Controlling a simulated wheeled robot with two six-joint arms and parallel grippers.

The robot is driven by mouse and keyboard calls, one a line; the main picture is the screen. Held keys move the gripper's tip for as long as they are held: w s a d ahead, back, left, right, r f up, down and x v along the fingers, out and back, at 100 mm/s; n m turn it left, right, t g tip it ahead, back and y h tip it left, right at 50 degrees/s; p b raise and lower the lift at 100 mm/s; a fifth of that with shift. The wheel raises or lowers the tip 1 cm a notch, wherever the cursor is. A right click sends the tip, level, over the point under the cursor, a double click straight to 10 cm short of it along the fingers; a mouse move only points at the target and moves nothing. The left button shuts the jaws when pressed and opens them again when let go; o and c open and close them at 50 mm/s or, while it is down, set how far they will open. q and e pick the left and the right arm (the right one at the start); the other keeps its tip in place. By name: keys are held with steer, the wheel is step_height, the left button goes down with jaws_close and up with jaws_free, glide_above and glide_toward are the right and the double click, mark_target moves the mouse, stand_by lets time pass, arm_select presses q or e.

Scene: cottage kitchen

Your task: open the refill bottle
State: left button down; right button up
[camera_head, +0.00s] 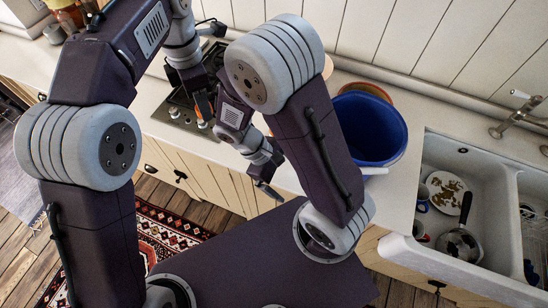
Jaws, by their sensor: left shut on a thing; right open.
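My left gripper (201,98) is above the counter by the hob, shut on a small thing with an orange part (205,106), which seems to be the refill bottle. Gripper and arm parts hide most of it, and its cap cannot be made out. My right gripper (267,188) is open, lower and to the right, in front of the counter edge. It is apart from the orange thing, and nothing shows between its fingers.
A blue bucket (388,128) stands on the counter behind my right arm, with orange-brown round dishware (366,90) behind it. A white sink (410,245) at the right holds a dirty plate (446,193) and a pan. The dark hob (180,122) lies below my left gripper.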

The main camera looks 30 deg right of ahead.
steer(key=w+a+r+m+t+y, duration=0.1)
steer(key=w+r+m+t+y, duration=0.3)
steer(key=m, duration=0.3)
steer(key=shift+w+m+t+y, duration=0.2)
steer(key=shift+m+t+y, duration=0.2)
steer(key=shift+y, duration=0.1)
